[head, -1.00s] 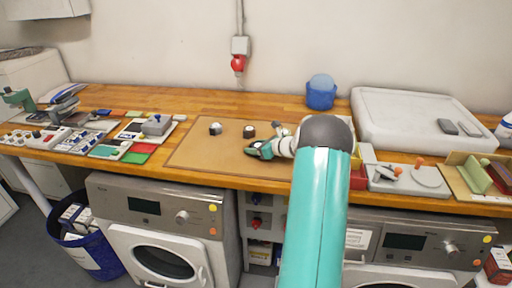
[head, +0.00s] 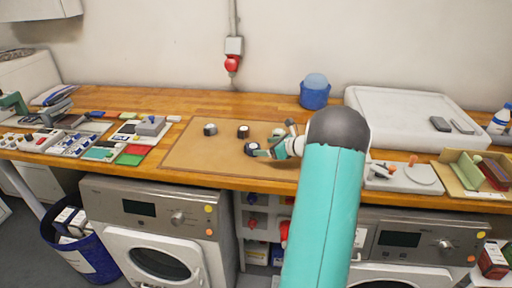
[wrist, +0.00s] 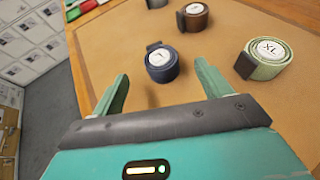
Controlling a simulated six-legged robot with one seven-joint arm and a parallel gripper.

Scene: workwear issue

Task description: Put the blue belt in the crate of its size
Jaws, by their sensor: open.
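The blue belt (wrist: 162,66) is a dark blue roll with a white label on top; I cannot read its letter surely. It lies on the brown mat in the wrist view, just beyond and between my open fingertips. In the head view the blue belt (head: 251,149) sits at the left tip of my gripper (head: 264,152). The gripper is open and low over the mat, holding nothing. A green belt (wrist: 268,58) marked XL lies to the right, and a brown belt (wrist: 193,18) lies farther back. I cannot make out any sized crate for certain.
Another rolled belt (head: 210,129) lies on the mat (head: 190,155) at left. A white tray (head: 400,110) and a beige tray (head: 462,188) are at right. My arm hides part of the counter.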

